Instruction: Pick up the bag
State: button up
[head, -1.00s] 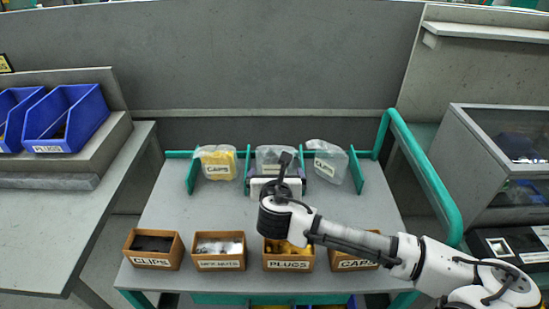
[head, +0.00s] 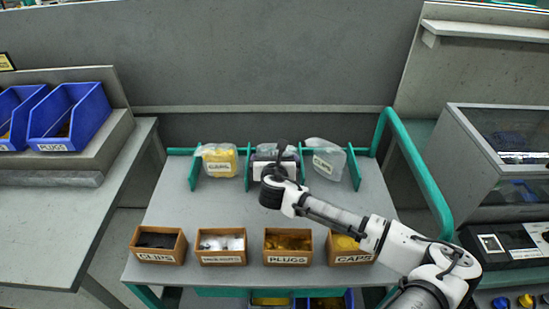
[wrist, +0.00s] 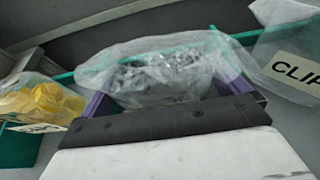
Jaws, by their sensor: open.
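A clear bag of grey pieces (wrist: 165,75) stands in the middle of the rack at the back of the table, partly hidden by my gripper in the head view. My gripper (head: 275,155) is open in front of it. In the wrist view its purple fingers (wrist: 165,92) are spread on the left and right of the bag's lower part. I cannot tell whether they touch it. A bag of yellow pieces (head: 219,165) stands to the left, and a clear bag labelled CLIPS (wrist: 290,60) stands to the right.
Green dividers (head: 194,172) separate the bags. Wooden boxes of clips (head: 157,257), white parts (head: 221,259), plugs (head: 288,259) and caps (head: 352,259) line the front edge. A green rail (head: 420,185) runs along the right side. The table's middle left is clear.

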jog(key=c, duration=0.6)
jog(key=shift+r, duration=0.1)
jog(key=shift+c, duration=0.2)
